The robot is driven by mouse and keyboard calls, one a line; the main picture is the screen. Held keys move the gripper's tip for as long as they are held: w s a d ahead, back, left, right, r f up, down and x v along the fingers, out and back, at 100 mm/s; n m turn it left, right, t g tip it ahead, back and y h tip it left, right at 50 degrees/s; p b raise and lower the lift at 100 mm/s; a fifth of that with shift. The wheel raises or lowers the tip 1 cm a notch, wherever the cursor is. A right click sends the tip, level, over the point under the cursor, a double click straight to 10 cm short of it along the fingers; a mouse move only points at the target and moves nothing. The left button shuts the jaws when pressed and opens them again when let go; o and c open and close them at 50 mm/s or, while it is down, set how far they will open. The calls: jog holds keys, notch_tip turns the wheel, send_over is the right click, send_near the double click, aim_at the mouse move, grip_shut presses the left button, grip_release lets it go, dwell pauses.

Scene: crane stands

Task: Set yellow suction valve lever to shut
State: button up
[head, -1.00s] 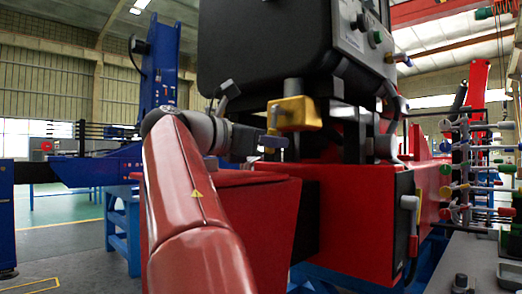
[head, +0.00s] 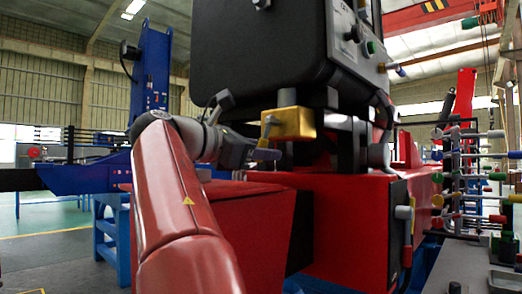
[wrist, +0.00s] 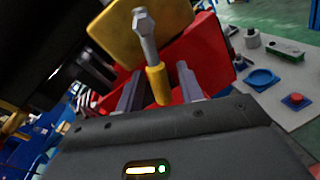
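The yellow suction valve (head: 290,124) is a yellow block under the black control box. Its lever (head: 267,128) points down from the block's left front in the head view. In the wrist view the lever has a grey hex-ended stem and a yellow grip (wrist: 157,85), in front of the yellow block (wrist: 140,35). In the wrist view my gripper (wrist: 160,78) is open, with one finger on each side of the yellow grip. Gaps show on both sides, so it is not clamped.
The black control box (head: 260,65) hangs close above my gripper. A red housing (head: 345,215) stands below and right. A rack of coloured levers (head: 465,180) is at the far right.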

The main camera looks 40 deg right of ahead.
jog(key=a, duration=0.8)
jog(key=shift+w+r, duration=0.3)
jog(key=shift+w, duration=0.1)
jog(key=shift+d, duration=0.1)
jog(key=shift+c, duration=0.3)
